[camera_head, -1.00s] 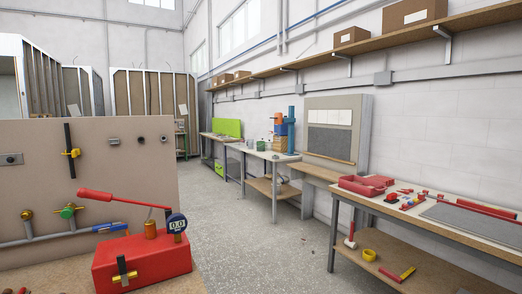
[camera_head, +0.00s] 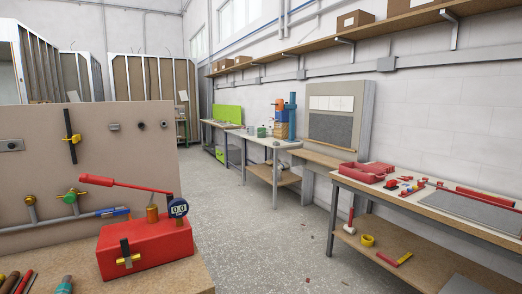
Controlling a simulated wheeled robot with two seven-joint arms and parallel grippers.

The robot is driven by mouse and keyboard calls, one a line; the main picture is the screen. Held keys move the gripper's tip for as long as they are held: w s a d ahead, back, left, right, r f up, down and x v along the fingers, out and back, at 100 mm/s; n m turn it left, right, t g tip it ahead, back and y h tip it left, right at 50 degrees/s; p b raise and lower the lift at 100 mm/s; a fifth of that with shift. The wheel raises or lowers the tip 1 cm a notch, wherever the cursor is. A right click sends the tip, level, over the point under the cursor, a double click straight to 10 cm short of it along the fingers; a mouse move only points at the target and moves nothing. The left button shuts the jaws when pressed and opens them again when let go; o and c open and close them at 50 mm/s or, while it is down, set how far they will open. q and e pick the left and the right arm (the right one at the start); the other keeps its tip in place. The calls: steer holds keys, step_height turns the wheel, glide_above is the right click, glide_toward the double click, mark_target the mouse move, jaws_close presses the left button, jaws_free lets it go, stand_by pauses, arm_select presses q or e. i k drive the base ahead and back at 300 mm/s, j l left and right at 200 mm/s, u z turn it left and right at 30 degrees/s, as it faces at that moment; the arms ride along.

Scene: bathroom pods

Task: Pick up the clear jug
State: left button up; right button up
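I cannot make out a clear jug in the camera_head view. Small items, among them something green (camera_head: 261,132), stand on a far workbench (camera_head: 270,143) along the right wall, too small to tell apart. Neither of my grippers shows in this view.
A near bench at the lower left holds a red pump box (camera_head: 146,248) with a gauge (camera_head: 178,208), before a beige panel (camera_head: 40,150) with pipes. A workbench (camera_head: 428,208) with a red tray (camera_head: 368,172) stands at right.

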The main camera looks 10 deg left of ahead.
mark_target(251, 128)
steer(key=i+l+z, duration=0.2)
steer(key=i, duration=0.2)
steer(key=i+l+z, duration=0.2)
steer(key=i, duration=0.25)
steer(key=i+l+z, duration=0.25)
steer(key=i, duration=0.2)
steer(key=i+j+u, duration=0.2)
steer(key=i+u, duration=0.75)
steer(key=i, duration=0.2)
steer(key=i+l+u, duration=0.25)
steer(key=i+u, duration=0.2)
steer(key=i, duration=0.1)
